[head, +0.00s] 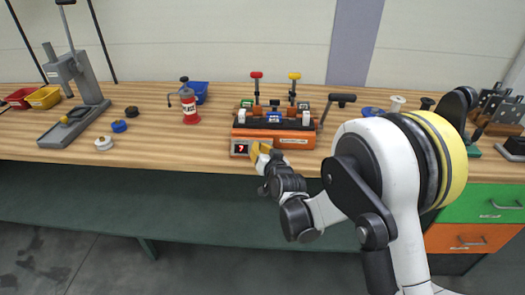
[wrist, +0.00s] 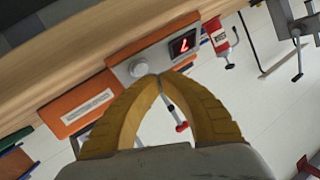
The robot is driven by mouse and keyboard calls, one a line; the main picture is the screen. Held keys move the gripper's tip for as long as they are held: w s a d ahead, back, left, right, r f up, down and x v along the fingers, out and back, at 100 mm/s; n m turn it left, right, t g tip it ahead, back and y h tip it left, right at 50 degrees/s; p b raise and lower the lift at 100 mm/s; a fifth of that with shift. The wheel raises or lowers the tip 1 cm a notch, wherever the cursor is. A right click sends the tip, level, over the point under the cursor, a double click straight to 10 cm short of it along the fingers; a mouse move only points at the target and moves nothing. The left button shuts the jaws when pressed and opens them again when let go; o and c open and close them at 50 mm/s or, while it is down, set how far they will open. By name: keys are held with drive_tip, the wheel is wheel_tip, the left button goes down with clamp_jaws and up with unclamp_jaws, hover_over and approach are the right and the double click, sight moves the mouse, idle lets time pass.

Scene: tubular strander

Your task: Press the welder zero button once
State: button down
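The orange welder (head: 287,139) stands at the front edge of the wooden bench, with two upright levers, one red-topped and one yellow-topped. Its front display (head: 241,149) shows a red 7; the display also appears, turned, in the wrist view (wrist: 183,43). A round grey-white button (wrist: 138,68) sits on the grey front panel beside the display; my gripper hides it in the head view. My gripper (head: 257,151) is at the welder's front. In the wrist view its yellow fingertips (wrist: 160,77) meet with nothing between them, close beside the button. I cannot tell whether they touch the panel.
A grey lever press (head: 84,88), yellow bin (head: 44,97) and several small spools are farther left. Drawers (head: 490,203) are at right. The bench edge runs beneath the welder.

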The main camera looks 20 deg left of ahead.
drive_tip(key=shift+f, duration=0.1)
idle(0.7)
drive_tip(key=shift+w+a+f+b, duration=0.1)
drive_tip(key=shift+w+f+b, duration=0.1)
drive_tip(key=shift+w+b, duration=0.15)
drive_tip(key=shift+w+f+b, duration=0.2)
drive_tip(key=shift+f+b, duration=0.1)
drive_tip(key=shift+b, duration=0.05)
idle(0.6)
drive_tip(key=shift+s+r, duration=0.1)
drive_tip(key=shift+r, duration=0.05)
drive_tip(key=shift+s+r, duration=0.45)
drive_tip(key=shift+r, duration=0.1)
idle(0.4)
drive_tip(key=s+r+p, duration=0.1)
drive_tip(key=s+d+r+p, duration=0.1)
drive_tip(key=s+r, duration=0.1)
drive_tip(key=shift+s+r, duration=0.15)
drive_tip(key=shift+s, duration=0.05)
idle(0.7)
